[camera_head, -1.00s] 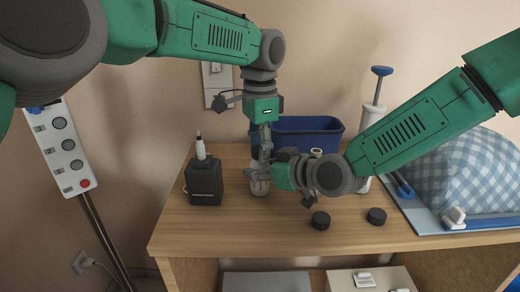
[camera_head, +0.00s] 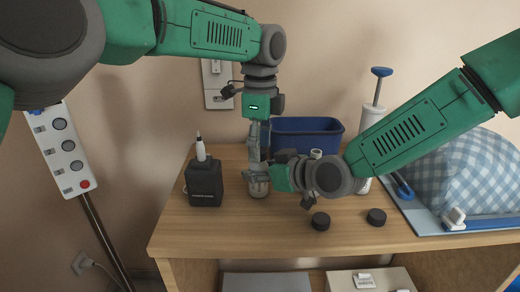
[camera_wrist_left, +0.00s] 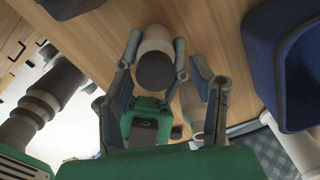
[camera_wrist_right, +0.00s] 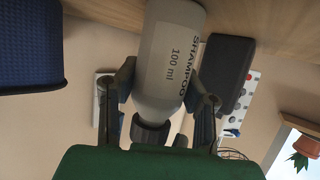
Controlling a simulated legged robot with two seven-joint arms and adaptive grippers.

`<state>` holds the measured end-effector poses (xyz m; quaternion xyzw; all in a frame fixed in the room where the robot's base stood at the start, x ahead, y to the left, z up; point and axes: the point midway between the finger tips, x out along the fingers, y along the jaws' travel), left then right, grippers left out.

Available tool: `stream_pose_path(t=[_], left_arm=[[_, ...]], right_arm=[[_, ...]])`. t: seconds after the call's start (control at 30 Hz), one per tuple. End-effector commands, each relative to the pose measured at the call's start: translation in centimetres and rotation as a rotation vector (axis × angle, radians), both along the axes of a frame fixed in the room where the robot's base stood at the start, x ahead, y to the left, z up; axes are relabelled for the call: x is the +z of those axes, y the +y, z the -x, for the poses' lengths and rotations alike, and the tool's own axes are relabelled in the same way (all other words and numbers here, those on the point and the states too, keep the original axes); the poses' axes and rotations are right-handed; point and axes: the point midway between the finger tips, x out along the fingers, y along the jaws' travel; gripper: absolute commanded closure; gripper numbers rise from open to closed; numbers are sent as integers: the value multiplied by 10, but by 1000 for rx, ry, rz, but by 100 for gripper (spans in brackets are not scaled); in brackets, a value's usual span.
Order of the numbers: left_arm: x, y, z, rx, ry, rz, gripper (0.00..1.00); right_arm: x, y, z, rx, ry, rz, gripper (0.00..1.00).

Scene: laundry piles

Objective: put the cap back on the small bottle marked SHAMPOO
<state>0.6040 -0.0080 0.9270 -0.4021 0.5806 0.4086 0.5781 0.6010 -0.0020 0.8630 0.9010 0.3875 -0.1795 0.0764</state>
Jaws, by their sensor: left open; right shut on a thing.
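The small bottle marked SHAMPOO (camera_wrist_right: 172,60) is pale grey and fills the middle of the right wrist view. It also shows on the table in the head view (camera_head: 259,188). My right gripper (camera_head: 258,175) is shut around its upper body. A dark cap (camera_wrist_left: 156,71) is on the bottle's top in the left wrist view; in the right wrist view it sits at the neck (camera_wrist_right: 150,133). How tightly it sits cannot be told. My left gripper (camera_head: 258,158) is open, pointing down just above the cap, its fingers apart and clear of it.
Two black round caps (camera_head: 320,221) (camera_head: 376,217) lie at the table's front. A checked cloth (camera_head: 470,170) lies right.

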Motion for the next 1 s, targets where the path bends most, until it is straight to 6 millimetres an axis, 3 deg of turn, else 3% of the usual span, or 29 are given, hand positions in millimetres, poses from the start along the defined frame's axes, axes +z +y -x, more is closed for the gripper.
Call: stream_pose_path(t=[0.23,0.67,0.83,1.0], left_arm=[[32,0,0,1,-1,-1,49],[36,0,1,16,2,-1,53],[39,-1,1,171,2,0,53],[47,-2,1,499,1,-5,53]], right_arm=[[-2,-2,-1,-4,3,2,100],[-1,-2,-1,-4,2,2,100],[-1,-2,-1,-4,2,1,100],[-1,-2,-1,-4,2,1,100]])
